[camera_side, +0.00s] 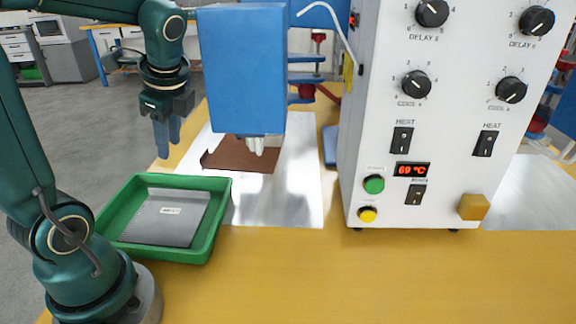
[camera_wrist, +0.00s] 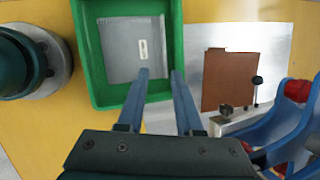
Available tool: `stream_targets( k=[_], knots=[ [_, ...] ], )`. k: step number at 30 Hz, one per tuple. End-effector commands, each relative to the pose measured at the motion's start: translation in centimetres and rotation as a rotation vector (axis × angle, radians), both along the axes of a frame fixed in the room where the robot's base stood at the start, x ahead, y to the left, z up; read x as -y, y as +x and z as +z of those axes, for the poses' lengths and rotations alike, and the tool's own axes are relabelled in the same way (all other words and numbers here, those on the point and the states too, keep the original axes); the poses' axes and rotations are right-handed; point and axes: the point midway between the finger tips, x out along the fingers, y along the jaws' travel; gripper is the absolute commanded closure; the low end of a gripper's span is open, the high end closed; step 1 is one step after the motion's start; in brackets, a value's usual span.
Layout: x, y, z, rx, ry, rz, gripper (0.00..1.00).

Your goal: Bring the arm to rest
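My gripper (camera_side: 167,146) hangs fingers-down at the left of the blue weld head, above the far side of the green tray. In the wrist view its two fingers (camera_wrist: 160,73) stand apart with nothing between them, so it is open and empty. The green tray (camera_side: 224,205) stands on the table and holds a flat grey piece with a small pale label (camera_side: 160,224). A brown sheet (camera_side: 247,157) lies on the shiny metal plate under the weld head; it also shows in the wrist view (camera_wrist: 228,82). The gripper touches none of these.
The blue weld head (camera_side: 242,70) stands close right of my gripper. A white control box (camera_side: 385,150) with knobs, switches and a red "69 °C" display stands further right. The front of the yellow table (camera_side: 300,280) is clear. Clamp parts (camera_wrist: 250,100) show beside the brown sheet.

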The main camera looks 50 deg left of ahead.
Motion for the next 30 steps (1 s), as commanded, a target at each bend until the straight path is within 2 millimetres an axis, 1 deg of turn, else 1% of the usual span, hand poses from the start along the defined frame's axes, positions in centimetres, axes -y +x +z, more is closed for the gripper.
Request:
stream_targets(
  k=[1, 5, 9, 12, 15, 18, 30],
  knots=[
    [1.5, -0.1, 0.2, 0.069, -0.016, 0.039, 0.65],
    [5.4, -0.3, 0.3, 0.256, -0.102, 0.200, 0.65],
    [10.0, -1.2, 0.2, 0.452, -0.258, 0.413, 0.65],
    [12.8, -2.0, 0.0, 0.551, -0.386, 0.571, 0.65],
    [14.7, -2.8, -0.2, 0.606, -0.491, 0.698, 0.65],
    [15.8, -3.2, -0.4, 0.631, -0.554, 0.777, 0.65],
    [15.8, -3.2, -0.4, 0.631, -0.554, 0.777, 0.65]
  ],
)
